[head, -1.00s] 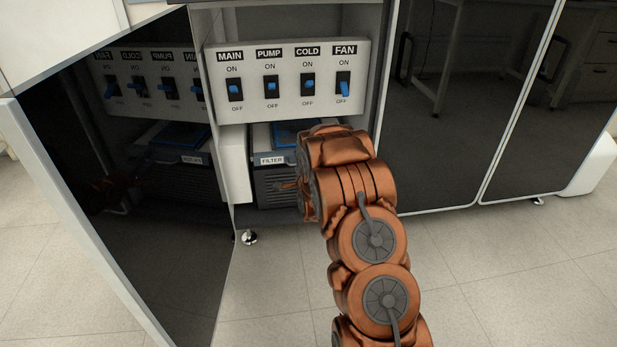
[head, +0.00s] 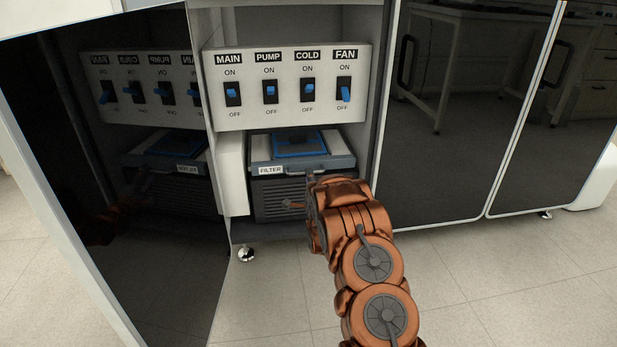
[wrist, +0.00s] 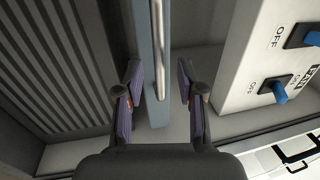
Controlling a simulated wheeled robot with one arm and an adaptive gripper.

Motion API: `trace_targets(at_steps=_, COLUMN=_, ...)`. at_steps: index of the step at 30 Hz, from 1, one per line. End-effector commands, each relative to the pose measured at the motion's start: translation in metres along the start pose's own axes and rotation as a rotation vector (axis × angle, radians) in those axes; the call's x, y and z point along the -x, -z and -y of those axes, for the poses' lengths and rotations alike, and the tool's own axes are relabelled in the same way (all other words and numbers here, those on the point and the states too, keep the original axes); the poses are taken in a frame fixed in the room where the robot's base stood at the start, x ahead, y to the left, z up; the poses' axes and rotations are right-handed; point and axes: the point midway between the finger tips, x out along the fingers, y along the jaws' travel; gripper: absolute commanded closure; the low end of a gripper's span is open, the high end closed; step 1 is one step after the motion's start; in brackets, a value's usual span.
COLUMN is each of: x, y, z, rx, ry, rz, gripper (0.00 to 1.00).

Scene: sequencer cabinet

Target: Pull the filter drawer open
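The filter drawer (head: 345,162) sits low in the open cabinet bay, with a grey-blue front rim, a FILTER label (head: 270,170) and a dark slatted front. A blue-framed piece (head: 298,143) shows in its top. In the wrist view the drawer's rim (wrist: 159,112) and a silver bar (wrist: 158,45) along it run down between my fingers. My gripper (wrist: 161,97) is open, one finger on each side of the rim, with a gap on the right; contact on the left is unclear.
The switch panel (head: 290,112) with MAIN, PUMP, COLD and FAN switches hangs just above the drawer. An open dark glossy door (head: 120,240) stands at left, and shut dark doors (head: 440,130) at right. The floor (head: 480,290) in front is clear.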

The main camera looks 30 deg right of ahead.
Motion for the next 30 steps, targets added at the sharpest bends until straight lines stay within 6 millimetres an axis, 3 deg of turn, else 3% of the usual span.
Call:
trace_targets(at_steps=9, x=-0.025, y=0.001, z=0.000, rx=0.000, ry=0.002, rz=-0.001, gripper=0.62)
trace_targets(at_steps=21, x=-0.029, y=0.000, z=0.000, rx=0.000, ry=0.000, rz=-0.001, gripper=0.62)
trace_targets(at_steps=30, x=-0.028, y=0.000, z=0.000, rx=0.000, ry=-0.001, rz=0.000, gripper=0.93)
